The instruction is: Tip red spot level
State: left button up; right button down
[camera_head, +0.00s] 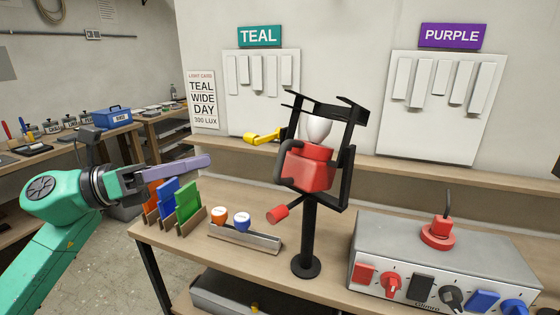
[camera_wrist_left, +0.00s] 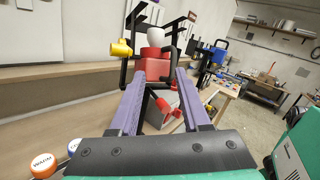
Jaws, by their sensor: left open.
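The red spot lamp (camera_head: 309,176) hangs in a black yoke on a black stand (camera_head: 308,228) on the bench. Its white bulb (camera_head: 318,128) and black barn-door flaps (camera_head: 345,108) point upward. A yellow handle (camera_head: 262,136) sticks out to its left, and a red knob (camera_head: 277,214) sits lower on the left. My left gripper (camera_head: 207,161) is left of the lamp, apart from it, empty. In the left wrist view its two fingers (camera_wrist_left: 158,82) stand apart, with the red lamp (camera_wrist_left: 153,67) beyond them. The yellow handle (camera_wrist_left: 121,48) shows left there. My right gripper is not in view.
A control box (camera_head: 440,260) with red, black and blue controls stands right of the lamp. Orange and blue caps (camera_head: 230,219) on a rail and coloured cards (camera_head: 178,203) stand left. TEAL (camera_head: 262,85) and PURPLE (camera_head: 448,95) relief panels hang behind. A card (camera_head: 202,98) reads TEAL, WIDE, DAY.

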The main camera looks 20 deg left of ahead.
aim_at(280, 172)
pick_arm(q)
jog(key=w+d+m+p, duration=0.1)
jog(key=d+p, duration=0.2)
jog(key=d, duration=0.1)
jog(key=w+d+g+p, duration=0.1)
jog(key=w+d+p, duration=0.1)
jog(key=d+p, duration=0.1)
jog(key=w+d+m+g+p, duration=0.1)
jog(key=w+d+p, duration=0.1)
jog(key=d, duration=0.3)
jog(key=shift+w+d+r+m+p, duration=0.15)
jog(key=shift+d+m+p, duration=0.2)
jog(key=shift+p, duration=0.2)
jog(key=shift+w+d+f, duration=0.1)
jog(key=shift+d+f, duration=0.1)
jog(key=shift+d, duration=0.2)
grip_shut()
dwell(0.5)
